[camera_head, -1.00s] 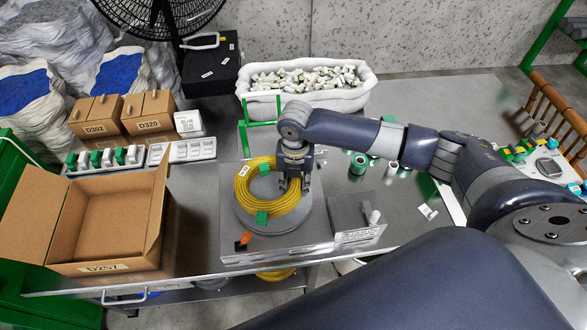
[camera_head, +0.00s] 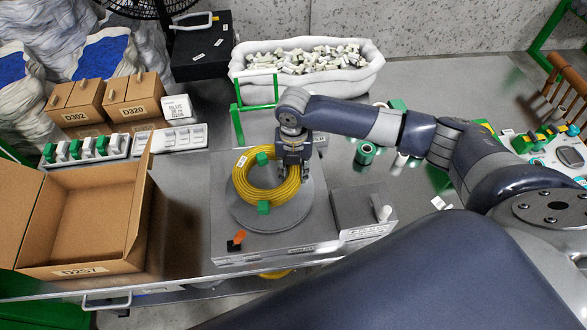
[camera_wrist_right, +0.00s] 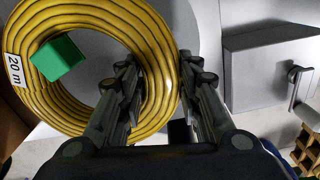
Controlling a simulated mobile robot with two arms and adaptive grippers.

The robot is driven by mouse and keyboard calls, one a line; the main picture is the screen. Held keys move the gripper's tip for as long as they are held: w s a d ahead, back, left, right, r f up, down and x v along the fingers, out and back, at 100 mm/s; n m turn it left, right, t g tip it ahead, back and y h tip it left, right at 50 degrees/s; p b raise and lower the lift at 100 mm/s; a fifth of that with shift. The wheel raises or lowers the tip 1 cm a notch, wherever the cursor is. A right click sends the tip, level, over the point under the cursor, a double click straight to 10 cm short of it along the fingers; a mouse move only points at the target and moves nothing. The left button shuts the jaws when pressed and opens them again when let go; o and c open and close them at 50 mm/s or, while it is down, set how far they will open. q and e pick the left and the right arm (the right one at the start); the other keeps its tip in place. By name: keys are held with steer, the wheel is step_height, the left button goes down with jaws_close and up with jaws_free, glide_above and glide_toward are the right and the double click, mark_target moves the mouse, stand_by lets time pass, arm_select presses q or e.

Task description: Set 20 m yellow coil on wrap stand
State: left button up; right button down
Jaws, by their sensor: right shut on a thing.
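The yellow coil (camera_head: 240,190), with green clips and a 20 m label, is over the round grey disc of the wrap stand (camera_head: 290,215). It sits off-centre toward the back left of the disc. I cannot tell whether it touches the disc. My right gripper (camera_head: 292,172) comes down on the coil's right side. In the right wrist view the fingers (camera_wrist_right: 158,95) are on either side of the coil's ring (camera_wrist_right: 158,50), shut on it. My left gripper is not in view.
An open cardboard box D257 (camera_head: 80,272) stands left of the stand. A grey block with a handle (camera_head: 355,210) is on its right. A white bin of small parts (camera_head: 305,75) and a green frame (camera_head: 238,125) are behind. Green spools (camera_head: 365,153) lie to the right.

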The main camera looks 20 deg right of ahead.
steer(key=shift+w+f+b, duration=0.1)
steer(key=shift+f+b, duration=1.75)
steer(key=shift+f, duration=0.85)
steer(key=shift+r+p, duration=0.15)
steer(key=shift+p, duration=0.15)
steer(key=shift+f, duration=0.3)
steer(key=c, duration=1.5)
jaws_free()
steer(key=shift+o, duration=0.2)
